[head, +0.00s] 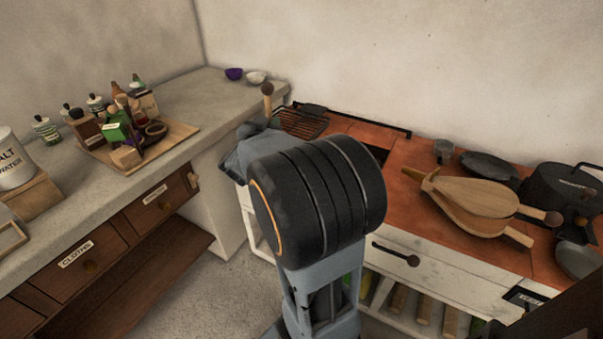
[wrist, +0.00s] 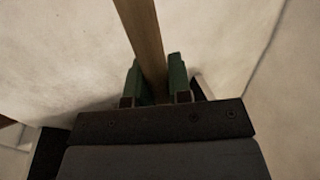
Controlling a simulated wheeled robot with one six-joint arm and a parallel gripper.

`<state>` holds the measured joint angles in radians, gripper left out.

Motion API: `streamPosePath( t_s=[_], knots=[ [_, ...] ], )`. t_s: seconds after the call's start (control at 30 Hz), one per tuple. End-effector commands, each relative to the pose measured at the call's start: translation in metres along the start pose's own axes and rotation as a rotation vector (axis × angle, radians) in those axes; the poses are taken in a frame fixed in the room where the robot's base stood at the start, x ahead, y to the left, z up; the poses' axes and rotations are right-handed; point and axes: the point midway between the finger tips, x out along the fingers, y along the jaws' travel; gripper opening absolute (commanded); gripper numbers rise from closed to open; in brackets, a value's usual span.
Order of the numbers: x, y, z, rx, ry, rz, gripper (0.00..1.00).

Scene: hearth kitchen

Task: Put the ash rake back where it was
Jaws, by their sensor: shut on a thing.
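The ash rake shows as a wooden handle with a rounded end (head: 267,92), sticking up behind my arm in the head view. In the wrist view the handle (wrist: 140,25) runs from the top edge down between the green fingers. My gripper (wrist: 156,63) is shut on this handle. In the head view my arm hides most of the gripper and the lower handle. The rake's head is hidden in both views.
A dark wire grate (head: 302,122) lies on the red tiled hearth top (head: 400,158) just beyond my arm. Bellows (head: 470,197) and a black pot (head: 560,188) stand at right. The left counter (head: 215,95) holds bowls, jars and a loaded wooden tray (head: 180,130).

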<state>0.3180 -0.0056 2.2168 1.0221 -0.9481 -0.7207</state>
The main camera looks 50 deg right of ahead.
Motion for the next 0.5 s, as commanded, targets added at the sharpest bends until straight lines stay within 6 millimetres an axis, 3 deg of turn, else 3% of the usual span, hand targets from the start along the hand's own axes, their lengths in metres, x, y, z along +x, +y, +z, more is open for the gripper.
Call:
streamPosePath(
  t_s=[0.1, 0.27, 0.5],
  knots=[
    [-0.002, 0.015, -0.014, -0.014, 0.007, 0.029, 0.00],
    [0.005, 0.025, -0.017, -0.030, 0.008, 0.047, 0.00],
    [0.044, 0.035, 0.002, -0.034, 0.007, 0.051, 0.00]
  ],
)
